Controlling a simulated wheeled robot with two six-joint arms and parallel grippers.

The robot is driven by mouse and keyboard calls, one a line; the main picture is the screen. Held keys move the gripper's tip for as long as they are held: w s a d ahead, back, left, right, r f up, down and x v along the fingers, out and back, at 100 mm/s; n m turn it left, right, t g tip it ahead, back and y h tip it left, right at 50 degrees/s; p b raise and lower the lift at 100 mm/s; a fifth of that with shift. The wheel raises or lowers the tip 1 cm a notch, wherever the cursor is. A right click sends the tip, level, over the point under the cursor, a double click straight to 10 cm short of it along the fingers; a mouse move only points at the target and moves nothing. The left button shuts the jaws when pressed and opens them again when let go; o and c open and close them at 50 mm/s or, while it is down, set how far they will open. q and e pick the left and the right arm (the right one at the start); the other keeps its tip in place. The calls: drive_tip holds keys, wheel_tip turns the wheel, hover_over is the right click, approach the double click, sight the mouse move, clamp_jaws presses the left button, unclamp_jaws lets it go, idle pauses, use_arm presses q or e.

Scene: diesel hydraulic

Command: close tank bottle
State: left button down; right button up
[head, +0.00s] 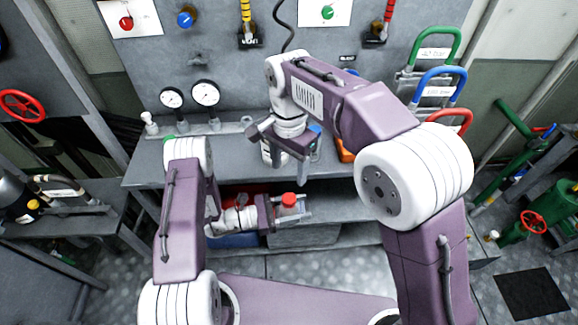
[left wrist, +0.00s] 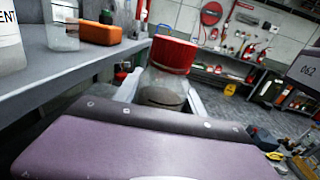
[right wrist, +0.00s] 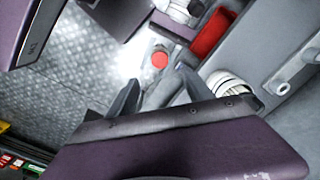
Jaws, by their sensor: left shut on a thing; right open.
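My left gripper (head: 296,209) is shut on a bottle with a red cap (head: 288,200), held in front of the workbench. In the left wrist view the clear bottle body (left wrist: 162,88) sits between the two fingers. The wide red cap (left wrist: 173,55) is on its top, above the fingers; I cannot tell how tightly it sits.
The grey workbench (head: 143,172) lies behind both grippers. A labelled white bottle (left wrist: 10,40), a glass jar (left wrist: 62,30) and an orange box (left wrist: 110,33) stand on it. Pressure gauges (head: 205,93) rise from its back. A red container (right wrist: 212,33) sits below the benchtop.

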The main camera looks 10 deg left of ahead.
idle(0.3)
drive_tip(key=d+f+n, duration=0.2)
drive_tip(key=d+f, duration=0.2)
drive_tip(key=d, duration=0.4)
drive_tip(key=d+f+n, duration=0.1)
drive_tip(key=d+f, duration=0.2)
drive_tip(key=d, duration=0.4)
drive_tip(key=s+d+f+n, duration=0.1)
drive_tip(key=s+d+f, duration=0.1)
drive_tip(key=s+d, duration=0.3)
drive_tip(key=s+d+f+n+t, duration=0.1)
drive_tip(key=s+d+f+n, duration=0.1)
drive_tip(key=s+d, duration=0.3)
drive_tip(key=shift+f, duration=0.85)
drive_tip(key=shift+a, duration=0.1)
